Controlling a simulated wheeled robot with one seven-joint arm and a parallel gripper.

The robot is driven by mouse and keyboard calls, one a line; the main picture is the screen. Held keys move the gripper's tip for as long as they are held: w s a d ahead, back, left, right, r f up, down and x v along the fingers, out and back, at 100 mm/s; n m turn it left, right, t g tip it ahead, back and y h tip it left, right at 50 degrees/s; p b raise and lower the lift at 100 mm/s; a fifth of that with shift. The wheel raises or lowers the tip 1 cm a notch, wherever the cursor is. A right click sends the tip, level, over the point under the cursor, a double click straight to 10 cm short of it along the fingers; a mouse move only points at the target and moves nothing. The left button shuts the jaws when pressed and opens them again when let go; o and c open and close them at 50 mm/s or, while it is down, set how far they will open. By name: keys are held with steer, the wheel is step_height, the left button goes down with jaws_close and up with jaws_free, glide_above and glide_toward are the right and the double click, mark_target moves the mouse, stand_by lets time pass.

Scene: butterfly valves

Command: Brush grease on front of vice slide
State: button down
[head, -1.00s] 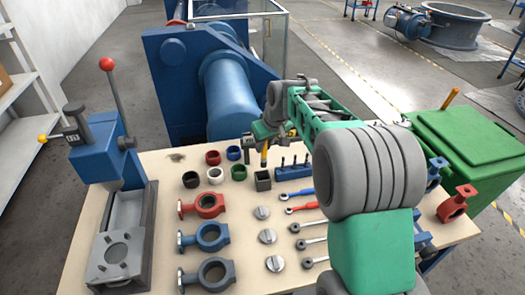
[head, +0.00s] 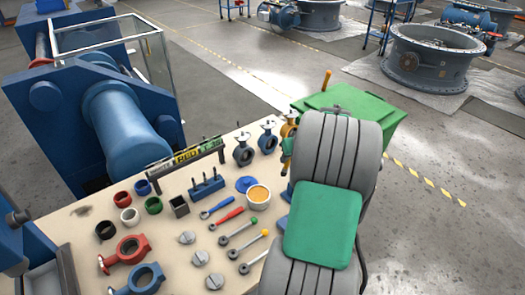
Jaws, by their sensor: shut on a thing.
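A white tub of orange-yellow grease (head: 258,196) stands open on the workbench. The blue machine with the grey slide base, probably the vice, is cut off at the lower left edge; only part of its blue body (head: 10,240) and grey base (head: 66,268) shows. The front of its slide is out of view. My arm fills the lower right of the head view, right of the tub.
A blue lid (head: 247,184) lies beside the tub. Valves (head: 243,152), wrenches, sockets and rings crowd the bench (head: 85,228). A green bin (head: 350,103) stands behind my arm. A large blue machine (head: 125,130) is behind the bench.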

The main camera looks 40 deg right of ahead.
steer(key=a+r+n+y, duration=0.3)
steer(key=a+n+y, duration=0.2)
steer(key=a+n, duration=0.2)
steer(key=shift+w+a+y, duration=0.3)
steer(key=shift+w+a, duration=0.1)
steer(key=shift+a, duration=0.55)
step_height(320, 180, down, 6)
steer(key=b, duration=0.4)
steer(key=shift+a+f+b, duration=0.1)
steer(key=shift+f+b, duration=0.3)
steer(key=shift+f, duration=0.2)
stand_by(1.2)
steer(key=shift+r, duration=0.1)
step_height(320, 180, up, 7)
steer(key=p, duration=0.5)
stand_by(0.5)
